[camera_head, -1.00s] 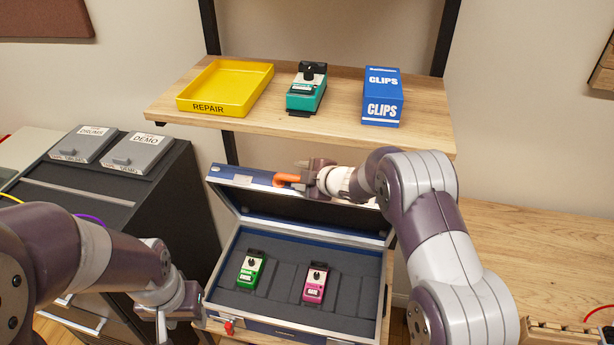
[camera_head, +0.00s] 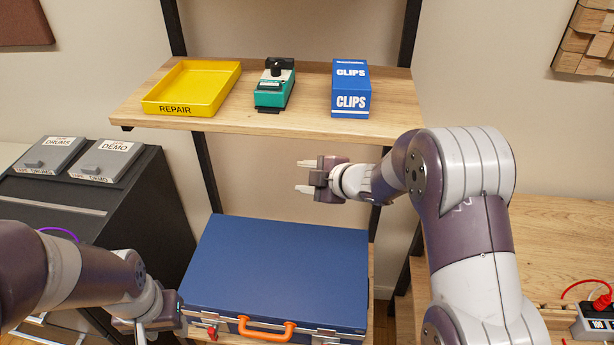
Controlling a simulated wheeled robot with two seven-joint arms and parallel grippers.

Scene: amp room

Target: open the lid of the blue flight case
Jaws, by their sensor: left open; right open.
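The blue flight case (camera_head: 275,263) lies flat in the lower middle with its lid down, and its inside is hidden. Its orange handle (camera_head: 266,329) is on the front side, between metal latches; a small red part (camera_head: 212,331) shows at the front left. My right gripper (camera_head: 300,176) is open and empty, in the air above and behind the case, below the shelf. My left gripper (camera_head: 150,331) is open at the case's front left corner, near the red part; whether it touches the case I cannot tell.
A wooden shelf (camera_head: 225,119) above the case holds a yellow REPAIR tray (camera_head: 158,112), a teal pedal (camera_head: 272,88) and a blue CLIPS box (camera_head: 350,92). A dark cabinet (camera_head: 150,215) with grey boxes stands left. A wooden bench (camera_head: 560,235) is at right.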

